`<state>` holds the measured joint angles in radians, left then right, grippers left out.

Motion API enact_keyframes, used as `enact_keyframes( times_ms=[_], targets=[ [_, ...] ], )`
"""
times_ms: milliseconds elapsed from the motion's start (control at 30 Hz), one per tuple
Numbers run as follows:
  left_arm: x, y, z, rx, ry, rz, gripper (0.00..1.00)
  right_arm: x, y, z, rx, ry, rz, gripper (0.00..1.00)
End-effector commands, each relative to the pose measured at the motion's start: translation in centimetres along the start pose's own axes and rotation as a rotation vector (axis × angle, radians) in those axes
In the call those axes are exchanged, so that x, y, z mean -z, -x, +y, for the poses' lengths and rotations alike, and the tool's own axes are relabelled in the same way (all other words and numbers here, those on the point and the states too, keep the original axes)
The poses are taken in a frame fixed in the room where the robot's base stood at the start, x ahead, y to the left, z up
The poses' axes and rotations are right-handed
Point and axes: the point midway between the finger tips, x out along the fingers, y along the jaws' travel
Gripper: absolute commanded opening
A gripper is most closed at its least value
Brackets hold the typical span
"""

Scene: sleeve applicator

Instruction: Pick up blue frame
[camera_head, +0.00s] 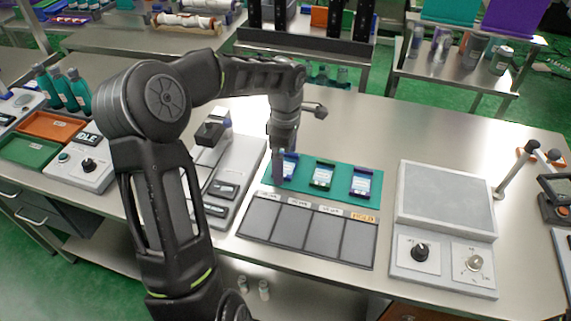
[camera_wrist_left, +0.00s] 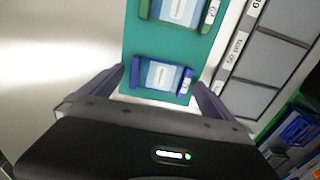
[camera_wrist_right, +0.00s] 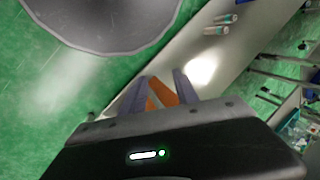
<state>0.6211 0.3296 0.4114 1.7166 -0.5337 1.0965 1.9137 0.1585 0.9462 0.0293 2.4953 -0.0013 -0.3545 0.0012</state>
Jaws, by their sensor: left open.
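The blue frame (camera_wrist_left: 160,78) lies on the green mat, with a white-and-blue card inside it; it also shows in the head view (camera_head: 291,168), partly hidden by my left gripper (camera_head: 279,167). My left gripper is open, with its fingertips (camera_wrist_left: 158,80) on either side of the frame in the left wrist view. I cannot tell whether they touch it. A green frame (camera_head: 322,176) and a purple-blue frame (camera_head: 361,183) lie to its right on the mat. My right gripper (camera_wrist_right: 160,77) is out of the head view, over the floor; something orange shows between its fingers.
A grey device with knobs (camera_head: 443,225) stands at right. Small boxes on a tray (camera_head: 250,155) and a control box (camera_head: 87,168) are at left. Clear table lies behind the mat.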

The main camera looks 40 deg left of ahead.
Motion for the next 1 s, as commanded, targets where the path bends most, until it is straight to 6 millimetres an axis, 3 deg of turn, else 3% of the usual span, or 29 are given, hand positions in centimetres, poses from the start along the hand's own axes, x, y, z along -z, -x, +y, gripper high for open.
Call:
enact_keyframes(
  times_ms=[633,1000],
  targets=[
    [0.0,-0.38,0.01,-0.001,0.001,0.0,1.0,-0.01,0.03,-0.01,0.0,0.0,0.0,0.36],
    [0.0,-0.38,0.01,-0.001,0.001,0.0,0.71,-0.01,0.03,-0.01,0.0,0.0,0.0,0.36]
  ],
)
